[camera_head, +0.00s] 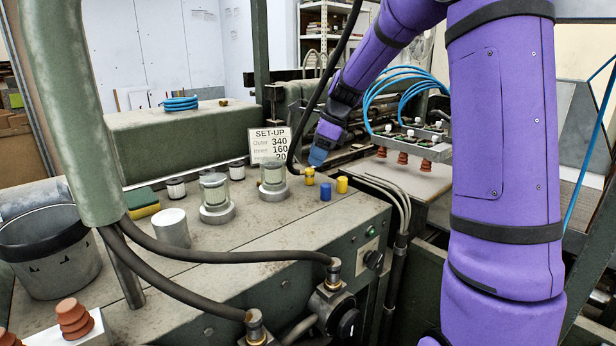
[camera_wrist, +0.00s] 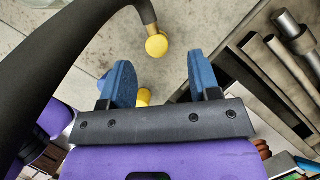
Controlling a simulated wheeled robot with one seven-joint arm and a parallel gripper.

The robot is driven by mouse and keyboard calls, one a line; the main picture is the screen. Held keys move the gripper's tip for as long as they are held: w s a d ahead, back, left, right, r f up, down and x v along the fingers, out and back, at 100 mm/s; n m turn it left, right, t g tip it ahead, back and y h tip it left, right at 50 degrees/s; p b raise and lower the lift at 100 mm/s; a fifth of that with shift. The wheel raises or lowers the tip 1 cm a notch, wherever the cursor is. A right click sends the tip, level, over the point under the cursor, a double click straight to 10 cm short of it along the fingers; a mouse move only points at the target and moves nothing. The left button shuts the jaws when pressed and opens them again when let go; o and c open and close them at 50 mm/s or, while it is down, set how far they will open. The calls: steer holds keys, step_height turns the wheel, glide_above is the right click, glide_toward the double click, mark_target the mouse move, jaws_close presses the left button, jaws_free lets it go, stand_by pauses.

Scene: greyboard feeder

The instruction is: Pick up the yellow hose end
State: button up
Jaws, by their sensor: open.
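The yellow hose end (camera_wrist: 156,46) shows in the wrist view as a rounded yellow tip on a brass collar at the end of a dark curved hose (camera_wrist: 145,12). It lies ahead of my gripper (camera_wrist: 160,80), beyond the blue fingertips and roughly midway across the opening. My gripper is open, with nothing between its fingers. In the head view my gripper (camera_head: 317,157) is just above the yellow hose end (camera_head: 310,178), at the far right part of the grey bench top. The hose comes down left of the gripper.
A yellow cap (camera_head: 342,185) and a blue cap (camera_head: 325,192) stand close by on the bench (camera_head: 240,235). A set-up sign (camera_head: 270,143) and glass jars (camera_head: 273,176) are to the left. Suction cups (camera_head: 426,165) hang at the right.

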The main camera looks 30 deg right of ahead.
mark_target(310, 169)
steer(key=shift+x, duration=2.65)
steer(key=shift+s+a, duration=0.15)
steer(key=shift+r, duration=0.1)
steer(key=shift+c, duration=0.5)
steer(key=c, duration=0.9)
